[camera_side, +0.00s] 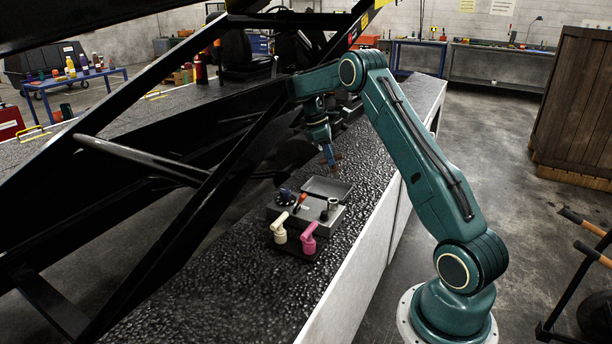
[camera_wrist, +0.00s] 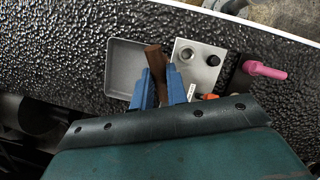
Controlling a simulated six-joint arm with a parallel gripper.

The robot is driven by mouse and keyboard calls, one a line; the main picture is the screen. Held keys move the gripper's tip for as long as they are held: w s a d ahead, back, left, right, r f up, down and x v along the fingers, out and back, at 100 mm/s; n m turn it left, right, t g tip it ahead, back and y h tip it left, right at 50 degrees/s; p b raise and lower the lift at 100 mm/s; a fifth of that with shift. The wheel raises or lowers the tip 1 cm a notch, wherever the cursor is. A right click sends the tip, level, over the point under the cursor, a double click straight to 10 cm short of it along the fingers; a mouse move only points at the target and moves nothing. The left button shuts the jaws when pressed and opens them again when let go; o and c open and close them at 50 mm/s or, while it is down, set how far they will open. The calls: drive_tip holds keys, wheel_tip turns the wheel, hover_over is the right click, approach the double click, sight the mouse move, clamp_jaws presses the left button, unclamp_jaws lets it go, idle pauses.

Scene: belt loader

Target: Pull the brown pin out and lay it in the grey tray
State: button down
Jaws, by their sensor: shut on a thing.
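My gripper (camera_side: 328,154) is shut on the brown pin (camera_wrist: 155,62), whose end sticks out between the two blue fingers (camera_wrist: 161,85) in the wrist view. In the side view the gripper and pin hang in the air above and behind the grey tray, apart from it. The grey tray (camera_side: 327,188) is shallow and empty; in the wrist view (camera_wrist: 124,47) it lies left of the pin. The pin's lower part is hidden by the fingers in the wrist view.
A pink handle (camera_side: 309,238) and a cream handle (camera_side: 279,228) stand at the block's front. A dark blue knob (camera_side: 285,197) and an orange-red piece (camera_side: 301,201) are on the block. Black diagonal beams (camera_side: 170,190) rise at the left. The dark textured surface behind the tray is clear.

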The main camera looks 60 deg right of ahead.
drive_tip(key=shift+w+d+r+n+t+h, duration=1.65)
drive_tip(key=shift+w+d+n+h, duration=0.75)
drive_tip(key=shift+n+h, duration=3.3)
wheel_tip(320, 180, down, 9)
drive_tip(key=n, duration=0.1)
drive_tip(key=shift+s+d+n, duration=0.15)
drive_tip(key=shift+s+n, duration=0.05)
drive_tip(key=shift+n, duration=0.1)
drive_tip(key=shift+f, duration=0.35)
drive_tip(key=shift+f, duration=3)
drive_tip(key=c, duration=1.3)
unclamp_jaws()
